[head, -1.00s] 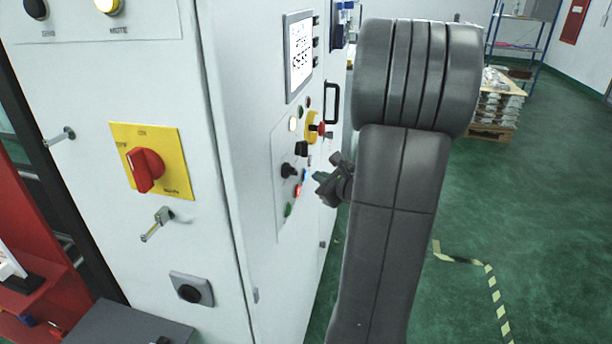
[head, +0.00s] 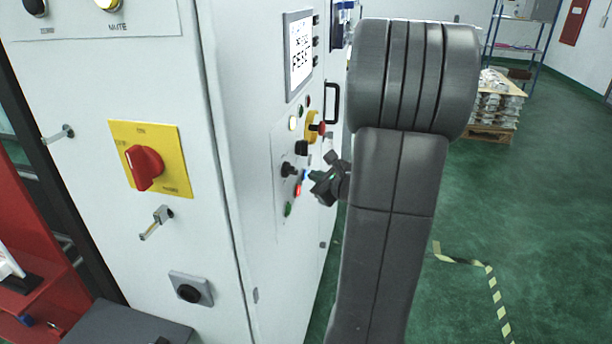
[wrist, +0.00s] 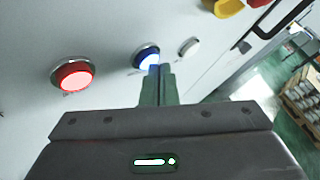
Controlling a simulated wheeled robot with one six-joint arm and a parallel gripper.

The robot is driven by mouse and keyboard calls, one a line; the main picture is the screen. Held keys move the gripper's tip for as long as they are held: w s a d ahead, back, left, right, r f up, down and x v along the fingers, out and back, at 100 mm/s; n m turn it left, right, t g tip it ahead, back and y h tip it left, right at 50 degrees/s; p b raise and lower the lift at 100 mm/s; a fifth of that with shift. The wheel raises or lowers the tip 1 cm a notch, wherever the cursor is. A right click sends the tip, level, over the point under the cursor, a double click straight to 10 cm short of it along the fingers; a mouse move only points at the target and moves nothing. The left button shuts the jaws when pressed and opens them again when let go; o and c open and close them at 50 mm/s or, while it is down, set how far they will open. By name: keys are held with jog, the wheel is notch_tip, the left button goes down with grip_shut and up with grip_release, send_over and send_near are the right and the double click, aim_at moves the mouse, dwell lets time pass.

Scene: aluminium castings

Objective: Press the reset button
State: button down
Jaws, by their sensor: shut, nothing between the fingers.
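A lit blue button (wrist: 147,58) with a metal ring sits on the white panel in the wrist view; no readable label shows which button is reset. My gripper (wrist: 160,72) is shut and empty. Its fingertips overlap the lower right edge of the blue button in that view; I cannot tell whether they touch it. A lit red button (wrist: 74,77) is to the left and a white button (wrist: 189,47) to the right. In the head view my gripper (head: 312,178) is close to the control panel (head: 277,200), and the blue button is mostly hidden.
The cabinet's front has a red rotary switch (head: 144,167) on a yellow plate. A black handle (head: 332,104) and a red knob on yellow (head: 316,127) stick out above my gripper. Green floor (head: 540,200) is open to the right, with a loaded pallet (head: 493,112) behind.

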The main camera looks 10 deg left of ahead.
jog(key=shift+a, duration=0.25)
jog(key=shift+d, duration=0.1)
dwell(0.5)
jog(key=shift+d, duration=0.7)
jog(key=shift+d, duration=0.1)
jog(key=d, duration=0.4)
jog(key=shift+d, duration=0.4)
jog(key=shift+a, duration=0.1)
